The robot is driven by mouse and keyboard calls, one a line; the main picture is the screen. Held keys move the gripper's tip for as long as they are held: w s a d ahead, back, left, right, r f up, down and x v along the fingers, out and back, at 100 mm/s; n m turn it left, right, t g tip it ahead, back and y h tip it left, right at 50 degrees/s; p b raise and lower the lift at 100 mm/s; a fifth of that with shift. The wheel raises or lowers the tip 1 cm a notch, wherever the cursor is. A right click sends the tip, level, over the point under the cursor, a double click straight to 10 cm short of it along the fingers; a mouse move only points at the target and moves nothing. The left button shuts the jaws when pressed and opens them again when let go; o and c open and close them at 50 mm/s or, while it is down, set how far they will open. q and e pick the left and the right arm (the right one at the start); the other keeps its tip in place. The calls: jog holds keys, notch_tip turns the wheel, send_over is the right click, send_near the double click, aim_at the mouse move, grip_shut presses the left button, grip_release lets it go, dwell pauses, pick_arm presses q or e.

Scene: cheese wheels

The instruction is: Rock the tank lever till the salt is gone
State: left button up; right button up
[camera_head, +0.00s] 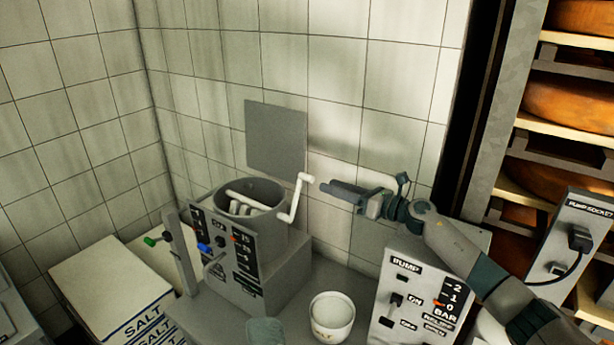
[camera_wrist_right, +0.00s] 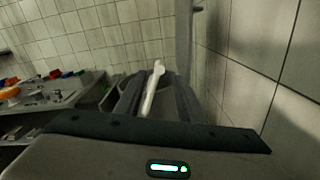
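The tank (camera_head: 262,255) is a grey box with a round open tub (camera_head: 272,190) on top, holding pale bars. A white cranked lever (camera_head: 297,198) rises from the tub's right side, its handle end up. My right gripper (camera_head: 325,187) is just right of the lever's upper end, pointing left at it. In the right wrist view, the lever (camera_wrist_right: 152,88) shows between my two dark fingers, which are spread apart with gaps beside it. I cannot see whether salt is in the tub.
A white tub (camera_head: 332,318) stands in front of the tank. A pump box (camera_head: 410,300) with switches is at right, beneath my right arm. Boxes marked SALT (camera_head: 110,285) are stacked at left. A socket box (camera_head: 578,240) and cheese shelves (camera_head: 560,95) stand far right. Tiled walls close the back.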

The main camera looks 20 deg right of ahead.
aim_at(313, 180)
jog(key=b+x, duration=0.1)
jog(key=x, duration=0.8)
jog(key=shift+w+a, duration=0.2)
jog(key=shift+a, duration=0.05)
grip_shut()
